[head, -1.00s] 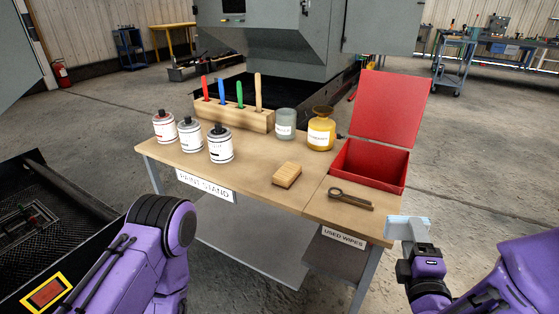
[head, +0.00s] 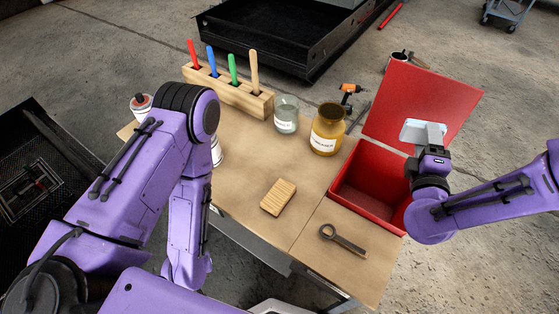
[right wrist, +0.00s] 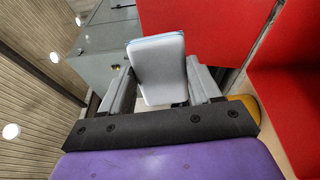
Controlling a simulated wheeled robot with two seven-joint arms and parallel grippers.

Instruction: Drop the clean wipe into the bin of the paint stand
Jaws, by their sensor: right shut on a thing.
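The clean wipe (head: 420,131) is a pale, bluish-white flat pad. My right gripper (head: 432,140) is shut on it and holds it above the back right part of the red bin, in front of the raised lid. The right wrist view shows the wipe (right wrist: 157,68) between the two grey fingers. The red bin (head: 352,200) stands open at the right end of the paint stand (head: 245,165), with its red lid (head: 410,95) tilted up at the back. My right wrist hides part of the bin's right side. My left arm shows at the left, but its gripper does not.
A yellow jar (head: 327,130), a glass jar (head: 286,115) and a block (head: 240,95) with coloured handles stand behind. My left arm covers most of the white cans.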

